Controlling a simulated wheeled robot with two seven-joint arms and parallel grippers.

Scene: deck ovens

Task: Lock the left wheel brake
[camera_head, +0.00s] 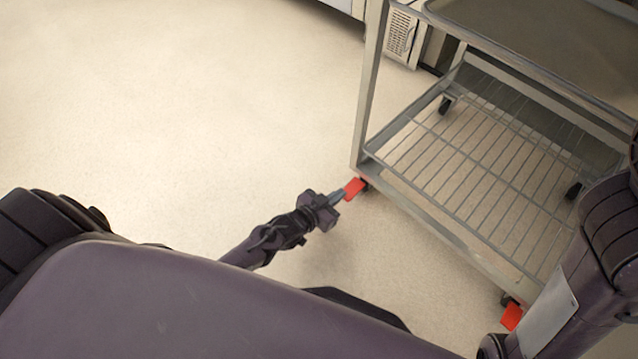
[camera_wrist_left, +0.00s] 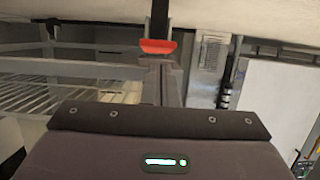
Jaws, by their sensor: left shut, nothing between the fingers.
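The left wheel brake is a red pedal (camera_head: 355,187) at the foot of the cart's near left post, low by the floor. My left gripper (camera_head: 337,197) is right at this pedal, shut with nothing between its fingers. In the left wrist view the red pedal (camera_wrist_left: 157,46) lies just beyond the fingertips (camera_wrist_left: 160,66); I cannot tell whether they touch it. A second red brake pedal (camera_head: 511,317) sits at the cart's near right corner, close to my right arm. My right gripper does not show.
The metal cart (camera_head: 433,224) has a wire lower shelf (camera_head: 480,165) and a solid upper tray (camera_head: 560,40). Dark casters show at its far side. A vented appliance (camera_head: 402,35) stands behind it. The pale floor (camera_head: 180,110) to the left is clear.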

